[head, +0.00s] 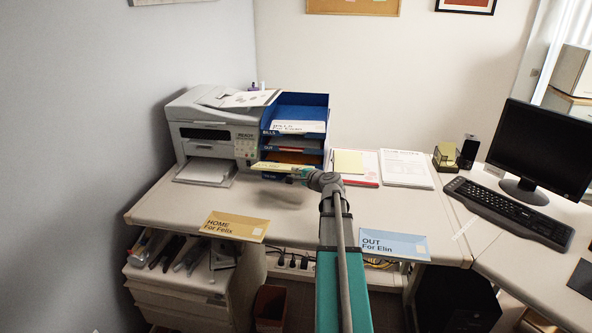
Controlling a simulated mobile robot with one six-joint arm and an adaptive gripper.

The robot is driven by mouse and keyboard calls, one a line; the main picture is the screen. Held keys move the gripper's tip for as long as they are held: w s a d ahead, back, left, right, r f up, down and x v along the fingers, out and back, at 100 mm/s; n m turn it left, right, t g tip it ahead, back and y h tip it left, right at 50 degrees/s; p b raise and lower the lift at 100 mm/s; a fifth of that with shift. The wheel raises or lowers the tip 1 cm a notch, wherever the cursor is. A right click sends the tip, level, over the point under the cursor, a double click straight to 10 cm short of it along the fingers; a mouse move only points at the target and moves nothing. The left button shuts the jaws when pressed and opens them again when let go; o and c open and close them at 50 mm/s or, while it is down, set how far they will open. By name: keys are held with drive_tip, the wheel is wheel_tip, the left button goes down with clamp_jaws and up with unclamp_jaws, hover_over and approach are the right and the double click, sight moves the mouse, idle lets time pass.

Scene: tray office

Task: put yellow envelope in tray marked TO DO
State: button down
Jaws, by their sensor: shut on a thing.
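A flat yellow envelope (283,166) is held by my gripper (293,174), which is shut on it in front of the lower part of the blue tray stack (325,112). The envelope lies roughly level, just at the front of the lower trays. I cannot tell whether it is partly inside. The stack has several levels. The top tray holds white papers (298,127), and a lower one holds something brownish.
A white printer (212,135) stands against the stack's left side. A tan HOME envelope (235,226) and a blue OUT envelope (393,245) lie at the desk's front edge.

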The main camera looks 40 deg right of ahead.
drive_tip(key=shift+f, duration=0.15)
drive_tip(key=f+b, duration=0.2)
drive_tip(key=w+d+f+b, duration=0.1)
drive_tip(key=f+b, duration=0.1)
drive_tip(key=w+d+f+b, duration=0.1)
drive_tip(key=f+b, duration=0.1)
drive_tip(key=shift+d+f+b, duration=0.15)
drive_tip(key=shift+d+b, duration=0.05)
drive_tip(key=shift+b, duration=0.1)
drive_tip(key=shift+w+d, duration=0.25)
drive_tip(key=shift+d, duration=0.05)
drive_tip(key=shift+w+d+f+b, duration=0.4)
drive_tip(key=shift+w+d, duration=0.35)
drive_tip(key=shift+d, duration=0.15)
drive_tip(key=shift+w+d+f+b, duration=0.4)
drive_tip(key=shift+w+d, duration=0.35)
drive_tip(key=shift+d, duration=0.1)
drive_tip(key=shift+w+d+f+b, duration=0.4)
drive_tip(key=shift+w+d, duration=0.35)
drive_tip(key=shift+d, duration=0.15)
drive_tip(key=c, duration=0.7)
unclamp_jaws()
drive_tip(key=shift+o, duration=0.2)
